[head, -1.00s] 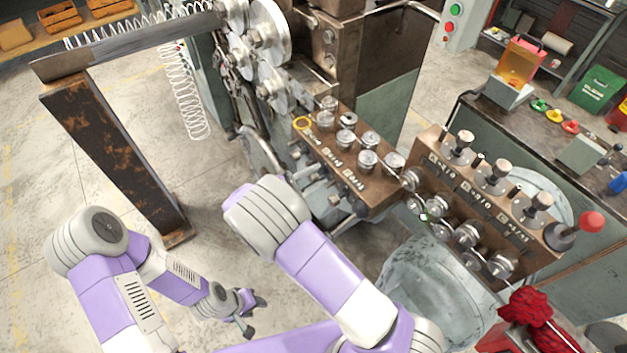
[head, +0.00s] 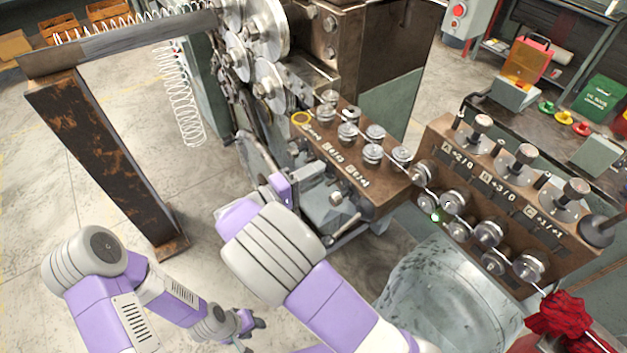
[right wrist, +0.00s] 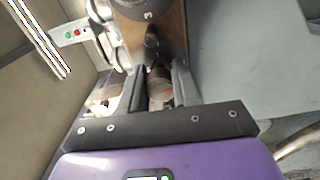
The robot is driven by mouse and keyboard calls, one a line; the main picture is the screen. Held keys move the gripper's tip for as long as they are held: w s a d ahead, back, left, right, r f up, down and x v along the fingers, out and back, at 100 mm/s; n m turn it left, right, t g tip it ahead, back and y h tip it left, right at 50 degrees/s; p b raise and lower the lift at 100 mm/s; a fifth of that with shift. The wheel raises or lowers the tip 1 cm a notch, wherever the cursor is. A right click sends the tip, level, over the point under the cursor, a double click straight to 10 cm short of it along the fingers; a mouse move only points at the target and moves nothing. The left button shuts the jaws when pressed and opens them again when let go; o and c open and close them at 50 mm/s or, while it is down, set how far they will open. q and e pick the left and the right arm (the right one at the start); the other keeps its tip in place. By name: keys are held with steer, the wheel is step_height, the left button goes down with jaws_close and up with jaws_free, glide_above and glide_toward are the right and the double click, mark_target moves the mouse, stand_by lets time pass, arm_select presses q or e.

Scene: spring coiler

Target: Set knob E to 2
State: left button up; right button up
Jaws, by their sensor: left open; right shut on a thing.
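The brown panel (head: 375,200) left of centre in the head view carries a row of worn white labels, too small to read surely, so I cannot tell which knob is E. In the right wrist view, my right gripper (right wrist: 160,75) is shut on a round metal knob (right wrist: 160,90), which sits between its two dark fingers. In the head view my right arm reaches to the front of this panel and hides most of the gripper and the held knob. My left gripper (head: 250,325) is open and empty, low over the floor.
A second brown panel (head: 500,185) with labels A, B and C and black-and-silver knobs stands to the right. Several metal rollers sit on both panels. A rusty post (head: 105,165) stands at left. A pale drum (head: 430,290) and red cloth (head: 560,315) are at front right.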

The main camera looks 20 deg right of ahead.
steer(key=shift+f+m+b, duration=0.1)
steer(key=shift+m+b, duration=0.65)
steer(key=shift+m, duration=0.15)
steer(key=o, duration=0.8)
steer(key=shift+c, duration=0.2)
steer(key=p+v, duration=0.1)
steer(key=v, duration=0.6)
steer(key=shift+a, duration=0.3)
steer(key=shift+s, duration=0.1)
